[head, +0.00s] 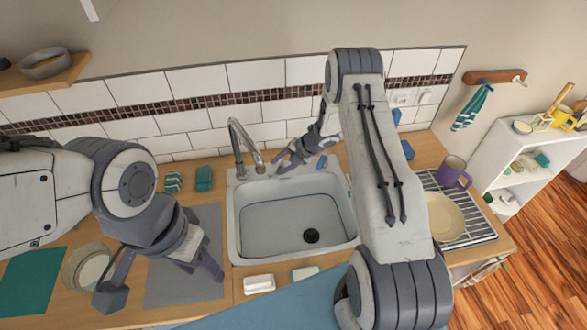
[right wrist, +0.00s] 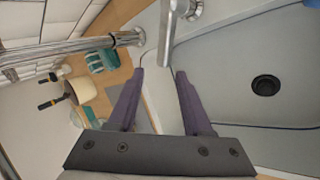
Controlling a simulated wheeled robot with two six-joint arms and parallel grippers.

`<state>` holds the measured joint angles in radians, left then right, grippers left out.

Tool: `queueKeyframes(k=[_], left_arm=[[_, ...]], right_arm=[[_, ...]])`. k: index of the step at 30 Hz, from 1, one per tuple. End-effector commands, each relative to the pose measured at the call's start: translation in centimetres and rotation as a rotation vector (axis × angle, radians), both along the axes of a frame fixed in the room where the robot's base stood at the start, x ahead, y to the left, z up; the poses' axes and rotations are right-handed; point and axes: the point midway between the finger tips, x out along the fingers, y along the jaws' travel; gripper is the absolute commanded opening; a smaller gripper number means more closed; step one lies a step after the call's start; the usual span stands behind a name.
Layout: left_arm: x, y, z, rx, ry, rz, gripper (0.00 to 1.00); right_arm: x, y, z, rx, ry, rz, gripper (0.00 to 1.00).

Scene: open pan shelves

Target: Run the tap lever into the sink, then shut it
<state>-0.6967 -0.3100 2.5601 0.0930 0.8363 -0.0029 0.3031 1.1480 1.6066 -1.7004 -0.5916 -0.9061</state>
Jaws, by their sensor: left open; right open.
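The sink (head: 240,250) is a pale basin with a dark drain, set in the wooden counter. The tap (head: 236,150) is a metal gooseneck at its back left; its column also shows in the right wrist view (right wrist: 100,43). A metal tap lever (right wrist: 168,35) appears ahead of and between my right fingertips; I cannot tell whether they touch it. My right gripper (head: 287,160) is open at the sink's back rim, right of the tap; its fingers also show in the right wrist view (right wrist: 159,72). My left gripper (head: 200,262) is open above the grey mat. No water stream is visible.
The grey mat (head: 190,290) and a glass bowl (head: 85,268) are at the left. The basin is empty.

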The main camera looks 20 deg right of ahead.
Motion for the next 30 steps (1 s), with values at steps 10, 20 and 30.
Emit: queueKeyframes(k=[10, 20, 30], left_arm=[[0.0, 0.0, -1.8, 0.000, 0.000, -0.001, 0.50], [0.0, 0.0, -2.7, 0.000, 0.000, -0.003, 0.50], [0.0, 0.0, -3.5, 0.000, 0.000, -0.002, 0.50]], right_arm=[[1.1, 1.3, -2.5, 0.000, 0.000, -0.001, 0.50], [2.0, 2.3, -4.0, 0.000, 0.000, -0.002, 0.50], [2.4, 2.7, -4.8, 0.000, 0.000, -0.001, 0.50]])
